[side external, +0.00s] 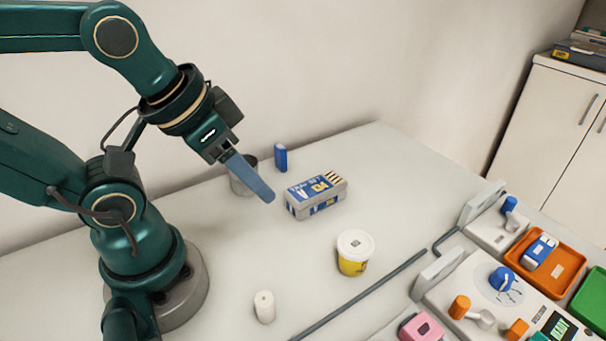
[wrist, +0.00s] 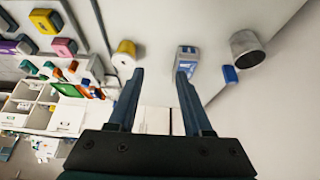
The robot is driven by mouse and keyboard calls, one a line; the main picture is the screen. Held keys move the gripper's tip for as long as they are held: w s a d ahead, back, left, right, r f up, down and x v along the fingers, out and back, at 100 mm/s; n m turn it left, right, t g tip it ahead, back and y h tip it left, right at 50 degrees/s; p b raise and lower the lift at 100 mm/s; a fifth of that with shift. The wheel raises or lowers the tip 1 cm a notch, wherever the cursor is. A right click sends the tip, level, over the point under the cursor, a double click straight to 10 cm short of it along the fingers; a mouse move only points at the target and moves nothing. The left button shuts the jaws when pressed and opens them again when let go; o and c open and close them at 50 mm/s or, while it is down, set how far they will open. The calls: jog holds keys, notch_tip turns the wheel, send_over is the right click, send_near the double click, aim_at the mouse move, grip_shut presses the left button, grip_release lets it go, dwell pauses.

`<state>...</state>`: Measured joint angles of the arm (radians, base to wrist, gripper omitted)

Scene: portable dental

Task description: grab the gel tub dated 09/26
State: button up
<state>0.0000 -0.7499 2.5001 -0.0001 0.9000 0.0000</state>
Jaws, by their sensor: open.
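A yellow tub with a white lid (side external: 354,244) stands upright on the table, right of my gripper. A small dark mark shows on its lid, but no date can be read. In the wrist view the tub (wrist: 124,55) appears beyond the left fingertip. My gripper (side external: 265,191) is open and empty, held above the table to the left of a blue and grey box. In the wrist view the open fingers (wrist: 160,74) have nothing between them.
The blue and grey box (side external: 316,197) lies behind the tub. A metal cup (side external: 243,177) and a blue block (side external: 280,158) stand at the back. A white cylinder (side external: 264,306) stands in front. A dark rail (side external: 360,296) and a control unit with trays (side external: 545,262) fill the right.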

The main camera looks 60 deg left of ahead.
jog(key=o, duration=0.8)
